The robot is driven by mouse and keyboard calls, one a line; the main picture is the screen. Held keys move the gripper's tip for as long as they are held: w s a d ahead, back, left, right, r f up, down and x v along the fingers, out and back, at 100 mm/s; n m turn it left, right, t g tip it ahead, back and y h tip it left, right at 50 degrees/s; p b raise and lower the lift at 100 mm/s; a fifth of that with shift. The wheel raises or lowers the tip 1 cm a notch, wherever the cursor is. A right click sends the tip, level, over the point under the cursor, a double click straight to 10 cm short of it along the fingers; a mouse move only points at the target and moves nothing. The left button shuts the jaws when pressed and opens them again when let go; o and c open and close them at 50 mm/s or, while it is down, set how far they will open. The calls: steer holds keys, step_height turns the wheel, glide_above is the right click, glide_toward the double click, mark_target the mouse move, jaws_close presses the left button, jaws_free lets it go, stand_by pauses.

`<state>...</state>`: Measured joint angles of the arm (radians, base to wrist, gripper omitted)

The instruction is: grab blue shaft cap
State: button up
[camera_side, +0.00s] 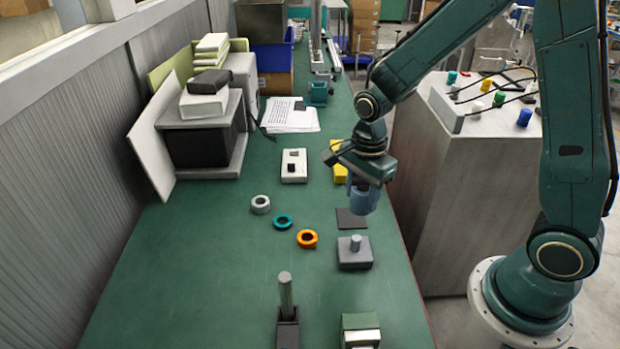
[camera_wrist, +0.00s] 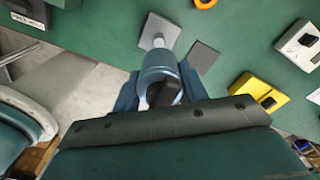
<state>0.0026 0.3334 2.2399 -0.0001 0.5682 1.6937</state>
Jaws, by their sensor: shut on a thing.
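The blue shaft cap (camera_side: 363,199) is a blue cylinder held in my gripper (camera_side: 364,182) above the right edge of the green bench. In the wrist view the blue shaft cap (camera_wrist: 158,66) sits between the two fingers of my gripper (camera_wrist: 158,88), which are shut on it. A dark part covers some of its near end. A grey block (camera_side: 355,260) with a short upright shaft (camera_side: 355,243) stands on the bench nearer the camera. In the wrist view that shaft (camera_wrist: 159,41) shows just beyond the cap. The cap appears apart from it.
A dark square plate (camera_side: 351,219) lies below the cap, with a yellow block (camera_side: 339,173) behind. Grey (camera_side: 260,204), teal (camera_side: 283,222) and orange (camera_side: 307,239) rings lie left. A tall post (camera_side: 286,292) stands in front. The bench's left front (camera_side: 180,270) is clear.

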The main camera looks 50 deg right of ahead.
step_height(320, 180, up, 7)
steer(key=shift+f, duration=0.1)
stand_by(0.3)
steer(key=shift+d, duration=0.1)
stand_by(0.4)
